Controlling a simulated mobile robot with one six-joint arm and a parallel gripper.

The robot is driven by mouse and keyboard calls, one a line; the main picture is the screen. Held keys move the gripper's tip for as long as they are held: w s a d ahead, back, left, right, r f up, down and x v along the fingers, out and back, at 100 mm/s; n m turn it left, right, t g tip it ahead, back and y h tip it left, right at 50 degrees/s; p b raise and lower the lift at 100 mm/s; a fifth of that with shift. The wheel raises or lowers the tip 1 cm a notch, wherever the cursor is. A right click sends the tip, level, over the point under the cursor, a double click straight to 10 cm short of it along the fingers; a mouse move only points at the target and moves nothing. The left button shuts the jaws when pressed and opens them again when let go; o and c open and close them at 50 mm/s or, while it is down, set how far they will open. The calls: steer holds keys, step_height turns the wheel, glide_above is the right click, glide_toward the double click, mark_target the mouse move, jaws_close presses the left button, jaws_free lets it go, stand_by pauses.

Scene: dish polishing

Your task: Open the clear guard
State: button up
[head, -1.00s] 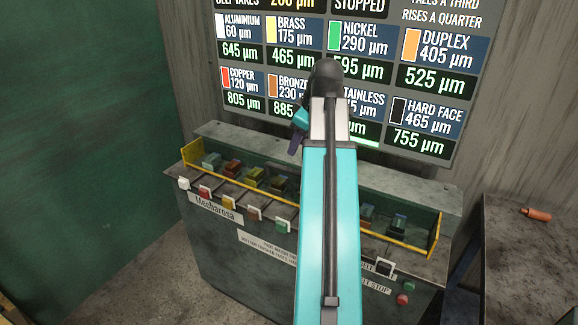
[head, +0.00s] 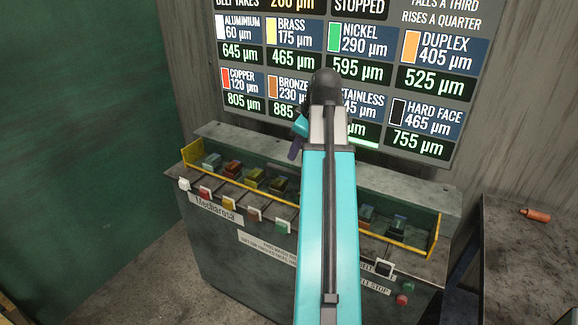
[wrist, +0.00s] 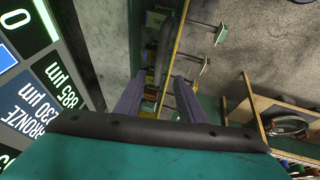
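The clear guard (head: 191,153), a see-through cover with yellow edging, runs along the top of the grey-green console in the head view. It appears down over a row of coloured blocks; its middle is hidden behind my arm. In the wrist view its yellow edge (wrist: 176,52) runs up from between the fingers. My gripper (head: 296,148) has purple fingers above the guard, mostly hidden by my arm in the head view. In the wrist view the gripper (wrist: 158,98) has its fingers apart with nothing clearly held. Whether they touch the edge cannot be told.
Coloured push tabs (head: 233,212) stick out in front of the guard. Green and red buttons (head: 402,300) sit at the console's right front. A display board (head: 420,90) hangs close behind. A dark table (head: 525,260) with an orange object (head: 536,214) stands at right.

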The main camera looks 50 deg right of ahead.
mark_target(289, 170)
steer(key=shift+p+x, duration=1.35)
steer(key=shift+x, duration=4.1)
steer(key=shift+c, duration=0.5)
jaws_close()
